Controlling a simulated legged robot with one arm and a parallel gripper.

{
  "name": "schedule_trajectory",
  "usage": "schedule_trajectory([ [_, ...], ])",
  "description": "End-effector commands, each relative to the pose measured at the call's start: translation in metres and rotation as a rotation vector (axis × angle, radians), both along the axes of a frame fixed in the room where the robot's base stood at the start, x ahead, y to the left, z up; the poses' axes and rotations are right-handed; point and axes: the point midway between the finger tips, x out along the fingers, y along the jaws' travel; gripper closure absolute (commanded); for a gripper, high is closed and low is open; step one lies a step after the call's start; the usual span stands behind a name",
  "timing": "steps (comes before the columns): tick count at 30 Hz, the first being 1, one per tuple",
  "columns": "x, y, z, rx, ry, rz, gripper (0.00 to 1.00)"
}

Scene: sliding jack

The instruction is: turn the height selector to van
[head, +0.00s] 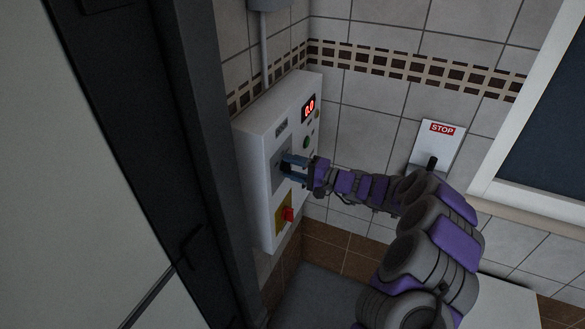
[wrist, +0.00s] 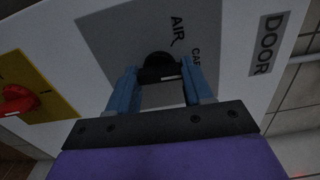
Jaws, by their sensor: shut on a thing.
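The height selector is a black knob (wrist: 158,62) on a grey plate (wrist: 118,40) in the wrist view. My gripper (wrist: 160,80) has its two blue fingers on either side of the knob and is shut on it. The word AIR and a partly cut word that looks like CAR stand to the right of the knob. No VAN label shows. A small white mark lies on the knob's near side; which label it points to I cannot tell. In the head view my gripper (head: 291,164) reaches the grey plate (head: 278,172) from the right and hides the knob.
The white control box (head: 258,145) hangs on the tiled wall. A STOP panel (head: 437,148) is at right. A dark door frame stands left.

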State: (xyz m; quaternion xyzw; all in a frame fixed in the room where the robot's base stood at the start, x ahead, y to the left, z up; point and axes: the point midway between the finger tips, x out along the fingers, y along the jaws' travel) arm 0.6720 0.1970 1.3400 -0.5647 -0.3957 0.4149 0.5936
Motion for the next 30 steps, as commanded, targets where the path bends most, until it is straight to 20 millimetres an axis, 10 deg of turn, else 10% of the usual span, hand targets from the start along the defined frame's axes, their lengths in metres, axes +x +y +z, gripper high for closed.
schedule_trajectory([
  [30,-0.0018,0.0016,-0.0048,0.250,0.714,0.003,0.80],
])
